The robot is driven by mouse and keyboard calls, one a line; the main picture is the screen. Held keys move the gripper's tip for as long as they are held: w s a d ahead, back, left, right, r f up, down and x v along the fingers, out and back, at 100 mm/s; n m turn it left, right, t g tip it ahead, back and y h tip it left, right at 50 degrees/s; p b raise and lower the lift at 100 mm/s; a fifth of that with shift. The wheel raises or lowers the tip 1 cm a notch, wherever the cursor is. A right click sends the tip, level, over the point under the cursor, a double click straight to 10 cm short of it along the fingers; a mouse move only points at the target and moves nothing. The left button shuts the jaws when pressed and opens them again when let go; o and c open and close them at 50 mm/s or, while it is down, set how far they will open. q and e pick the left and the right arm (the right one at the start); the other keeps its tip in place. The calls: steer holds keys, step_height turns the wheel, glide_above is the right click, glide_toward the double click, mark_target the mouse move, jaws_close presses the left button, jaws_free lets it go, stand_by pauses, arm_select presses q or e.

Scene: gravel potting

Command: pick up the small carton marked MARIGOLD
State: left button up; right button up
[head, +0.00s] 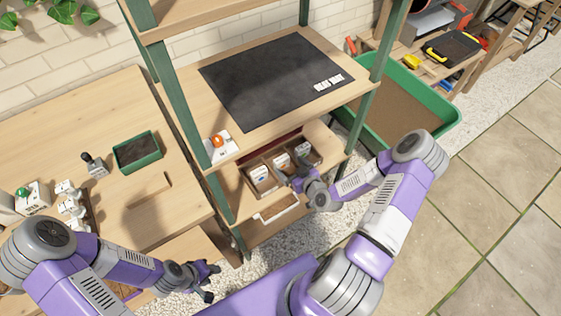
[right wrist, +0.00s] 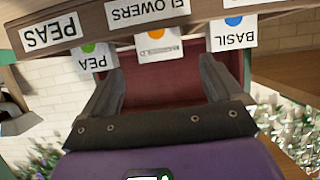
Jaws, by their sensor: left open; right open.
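No carton legibly marked MARIGOLD shows. The open drawer (head: 251,190) under the shelf holds small white cartons in compartments. In the right wrist view, upside down, one carton (right wrist: 158,48) has an orange dot and unreadable print, below a FLOWERS label (right wrist: 147,12). A PEA carton (right wrist: 92,57) with a green dot is left of it, and a BASIL carton (right wrist: 233,33) with a blue dot is right. My right gripper (head: 298,178) is open and empty at the drawer, its fingers (right wrist: 160,85) below the orange-dot carton. My left gripper (head: 211,282) is open and empty, low at the left.
A PEAS label (right wrist: 50,33) is on the drawer divider. A dark mat (head: 265,85) with several white cards (head: 328,82) lies on the shelf above. A green post (head: 180,120) stands left of the drawer. A green tray (head: 137,152) is on the left bench.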

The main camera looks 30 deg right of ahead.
mark_target(283, 160)
steer(key=b+x, duration=0.1)
steer(key=x, duration=0.4)
steer(key=shift+w+a+r+b, duration=0.1)
steer(key=shift+w+r+b, duration=0.1)
steer(key=shift+b, duration=0.1)
steer(key=shift+c, duration=0.4)
steer(key=c, duration=1.1)
steer(key=shift+o, duration=0.2)
